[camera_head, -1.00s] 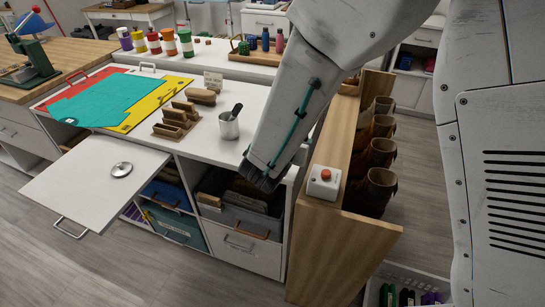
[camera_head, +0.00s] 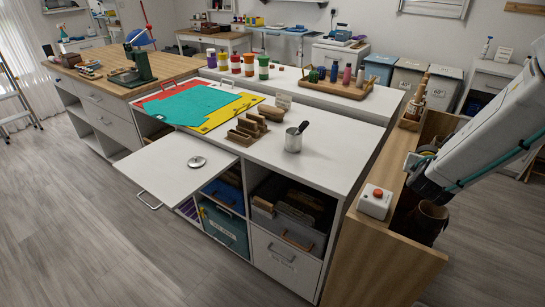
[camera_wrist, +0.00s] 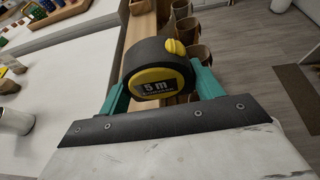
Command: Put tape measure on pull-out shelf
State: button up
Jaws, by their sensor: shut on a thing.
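In the wrist view my gripper (camera_wrist: 161,84) is shut on the tape measure (camera_wrist: 157,72), black and yellow with "5 m" on its face. Its teal fingers press on the two sides, and the tape measure is clear of the surfaces below. In the head view my arm comes in at the right, over the wooden ledge; the gripper end is mostly hidden there. The white pull-out shelf (camera_head: 165,180) sticks out from the cabinet at left of centre, far from my gripper. A round silver disc (camera_head: 197,162) lies near its right side; the rest is bare.
A metal cup (camera_head: 293,142) and a wooden rack (camera_head: 247,133) stand on the white worktop, beside a coloured mat (camera_head: 200,104). A white box with a red button (camera_head: 375,202) sits on the wooden ledge (camera_head: 400,155). Open floor lies in front of the pull-out shelf.

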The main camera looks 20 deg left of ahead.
aim_at(159, 157)
jog(key=k, duration=0.1)
jog(key=u, duration=1.05)
